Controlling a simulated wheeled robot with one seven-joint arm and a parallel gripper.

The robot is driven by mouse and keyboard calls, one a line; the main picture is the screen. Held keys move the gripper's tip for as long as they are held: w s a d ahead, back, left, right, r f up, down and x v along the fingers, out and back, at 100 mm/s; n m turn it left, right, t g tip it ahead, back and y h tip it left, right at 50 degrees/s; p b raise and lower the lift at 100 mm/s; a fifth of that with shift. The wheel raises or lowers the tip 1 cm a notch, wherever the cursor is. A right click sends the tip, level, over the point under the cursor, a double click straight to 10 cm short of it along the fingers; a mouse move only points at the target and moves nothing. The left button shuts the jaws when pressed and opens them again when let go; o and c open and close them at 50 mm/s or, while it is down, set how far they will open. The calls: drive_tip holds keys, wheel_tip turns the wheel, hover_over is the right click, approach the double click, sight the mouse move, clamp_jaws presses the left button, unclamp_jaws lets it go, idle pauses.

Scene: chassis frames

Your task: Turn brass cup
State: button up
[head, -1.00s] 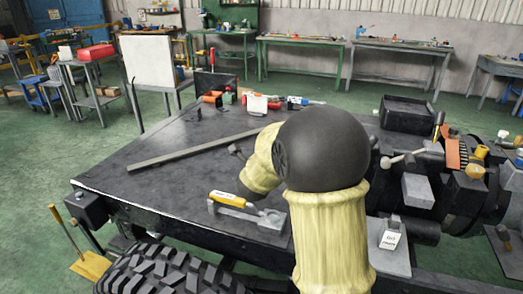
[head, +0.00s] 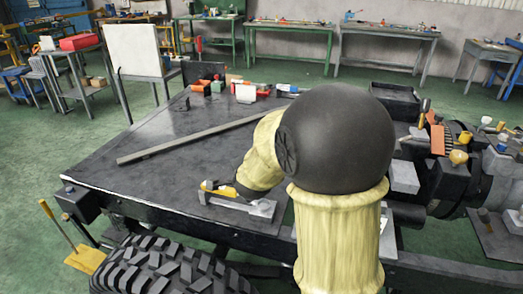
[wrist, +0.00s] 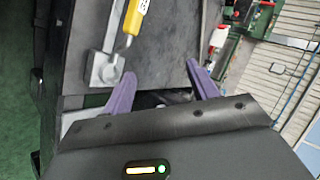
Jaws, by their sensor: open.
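Two small yellow, brass-like pieces, an upper one (head: 465,137) and a lower one (head: 458,157), sit on the dark machinery at the right in the head view. I cannot tell for certain which is the brass cup. Neither shows in the wrist view. My gripper (wrist: 162,88) is open and empty, with its two purple fingers spread above the dark bench top. In the head view my arm reaches left of these pieces, toward the yellow-handled tool, and hides most of the gripper.
A yellow-handled tool (wrist: 136,14) lies by a grey metal bracket (head: 262,207) near the dark plate's front edge. A long flat bar (head: 185,140) lies across the plate (head: 130,185). Orange bins (head: 200,86) stand at its back. A grey block (head: 403,177) and brush (head: 438,139) are at right.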

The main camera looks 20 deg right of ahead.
drive_tip(key=s+a+f+n+g, duration=0.1)
drive_tip(key=s+f+n+g, duration=0.2)
drive_tip(key=s+n, duration=0.5)
drive_tip(key=s+f+n+g+y, duration=0.1)
drive_tip(key=s+f+n+g, duration=0.3)
drive_tip(key=s+n, duration=0.4)
drive_tip(key=s, duration=0.5)
drive_tip(key=shift+s+a+f+n+g, duration=0.25)
drive_tip(key=shift+a+n+g, duration=0.05)
drive_tip(key=shift+a+g, duration=0.1)
drive_tip(key=shift+w, duration=0.1)
drive_tip(key=c, duration=0.5)
drive_tip(key=shift+d, duration=0.1)
